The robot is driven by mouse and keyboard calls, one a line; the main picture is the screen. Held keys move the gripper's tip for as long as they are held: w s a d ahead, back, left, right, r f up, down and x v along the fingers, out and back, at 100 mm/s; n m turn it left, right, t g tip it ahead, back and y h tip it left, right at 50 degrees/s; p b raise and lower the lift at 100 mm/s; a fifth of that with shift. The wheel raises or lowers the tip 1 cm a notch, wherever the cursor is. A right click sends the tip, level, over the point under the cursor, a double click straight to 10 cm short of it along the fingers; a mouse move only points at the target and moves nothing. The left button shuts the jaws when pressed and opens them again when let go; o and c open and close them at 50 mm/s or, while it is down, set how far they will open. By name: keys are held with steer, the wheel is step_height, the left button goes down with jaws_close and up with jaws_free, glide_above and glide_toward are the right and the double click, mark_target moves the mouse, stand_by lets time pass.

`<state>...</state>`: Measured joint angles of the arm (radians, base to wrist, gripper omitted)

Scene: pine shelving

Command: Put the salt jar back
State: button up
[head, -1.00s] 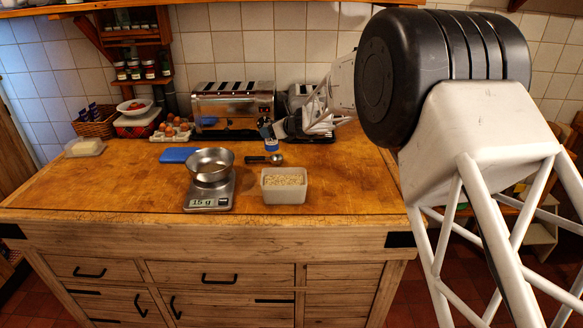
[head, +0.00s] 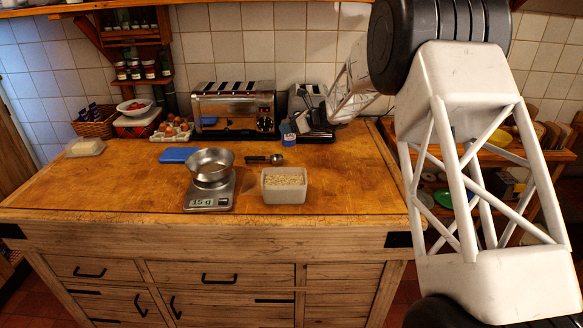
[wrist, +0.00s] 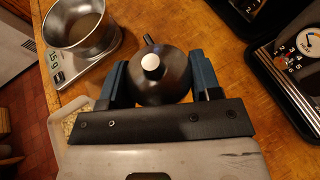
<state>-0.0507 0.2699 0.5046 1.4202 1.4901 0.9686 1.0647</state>
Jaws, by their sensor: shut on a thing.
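My gripper (head: 287,128) is in front of the toasters at the back right of the worktop. In the wrist view its two blue fingers (wrist: 160,85) are shut on a dark rounded thing with a pale spot on top, which I take to be the salt jar (wrist: 158,82). In the head view the jar is small and partly hidden by the fingers. I cannot tell whether its base touches the worktop.
A metal bowl (head: 209,162) stands on a scale (head: 209,194) reading 15 g. A tub of grains (head: 284,190) and a metal scoop (head: 276,160) are nearby. A chrome toaster (head: 232,108) and a darker appliance (head: 312,112) stand behind. Spice jars (head: 150,70) fill a left wall shelf.

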mark_target(292, 137)
steer(key=shift+w+d, duration=0.25)
steer(key=shift+d, duration=0.25)
steer(key=shift+f, duration=2.5)
steer(key=shift+f, duration=2.5)
steer(key=shift+f, duration=0.15)
steer(key=o, duration=1.1)
